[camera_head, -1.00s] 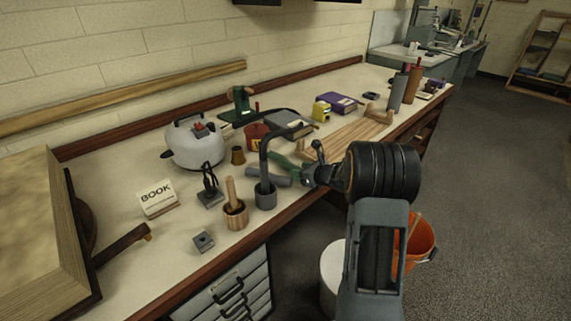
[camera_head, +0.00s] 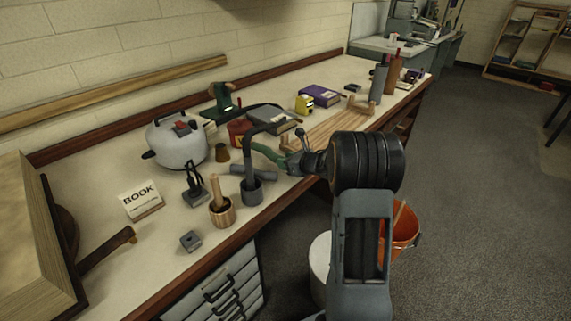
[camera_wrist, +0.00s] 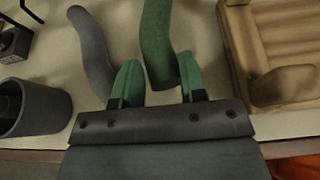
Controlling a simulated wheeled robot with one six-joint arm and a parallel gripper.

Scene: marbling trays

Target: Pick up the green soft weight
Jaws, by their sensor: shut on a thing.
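The green soft weight (camera_head: 268,154) is a curved, limp green piece over the middle of the bench. In the wrist view the green soft weight (camera_wrist: 157,40) runs down from the top edge, and its near end is between my fingertips. My gripper (camera_wrist: 160,82) has green-tipped fingers and is shut on that end. In the head view my gripper (camera_head: 294,164) is at the right end of the weight. A similar grey soft weight (camera_wrist: 92,45) lies just left of it. I cannot tell if the green weight is clear of the bench top.
A dark grey cup (camera_head: 252,192) with a bent black arm above it stands close on the left. A wooden slatted rack (camera_wrist: 236,60) is close on the right. A kettle (camera_head: 178,142), a wooden pot (camera_head: 222,213) and a book sign (camera_head: 141,201) stand further left.

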